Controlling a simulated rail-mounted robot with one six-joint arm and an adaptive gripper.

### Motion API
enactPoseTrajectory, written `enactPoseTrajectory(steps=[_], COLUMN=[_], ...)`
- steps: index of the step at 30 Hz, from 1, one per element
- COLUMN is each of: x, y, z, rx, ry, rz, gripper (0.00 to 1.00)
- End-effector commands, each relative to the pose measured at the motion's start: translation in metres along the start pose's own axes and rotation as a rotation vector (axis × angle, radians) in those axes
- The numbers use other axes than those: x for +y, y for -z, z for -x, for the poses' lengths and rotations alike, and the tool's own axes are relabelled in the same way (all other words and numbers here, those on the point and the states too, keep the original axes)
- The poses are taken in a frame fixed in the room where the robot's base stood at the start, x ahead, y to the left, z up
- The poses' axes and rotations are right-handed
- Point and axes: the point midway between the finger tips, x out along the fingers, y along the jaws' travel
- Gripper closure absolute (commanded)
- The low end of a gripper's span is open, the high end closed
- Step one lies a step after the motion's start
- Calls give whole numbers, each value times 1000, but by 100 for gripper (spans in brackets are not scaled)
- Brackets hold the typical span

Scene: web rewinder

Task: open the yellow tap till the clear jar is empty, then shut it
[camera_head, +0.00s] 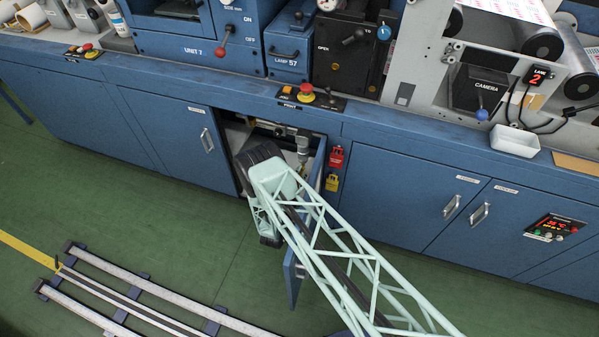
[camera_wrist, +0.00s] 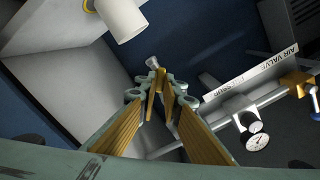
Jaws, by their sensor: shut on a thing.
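My gripper (camera_wrist: 160,95) reaches into the open cupboard below the counter. In the wrist view its two fingers with tan pads come together at the tips on a small yellow piece, which looks like the yellow tap (camera_wrist: 161,74). A small grey round fitting shows just beyond it. In the head view my own arm hides the fingers and the tap. I cannot make out the clear jar or any liquid level in either view.
The open cupboard door (camera_head: 293,272) stands beside my arm. Inside the cupboard are a white cylinder (camera_wrist: 122,18), a pipe with a gauge (camera_wrist: 257,142) and an AIR VALVE label (camera_wrist: 252,78). Red and yellow padlocks (camera_head: 334,168) hang right of the opening.

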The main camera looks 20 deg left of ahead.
Motion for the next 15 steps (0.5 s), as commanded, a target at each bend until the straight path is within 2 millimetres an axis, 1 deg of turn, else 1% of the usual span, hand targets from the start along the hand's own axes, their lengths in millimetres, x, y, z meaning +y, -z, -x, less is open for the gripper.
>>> enactPoseTrajectory(steps=[15], x=[1], y=[0], z=[0], rx=[-1], ry=[0], rz=[-419], gripper=[100])
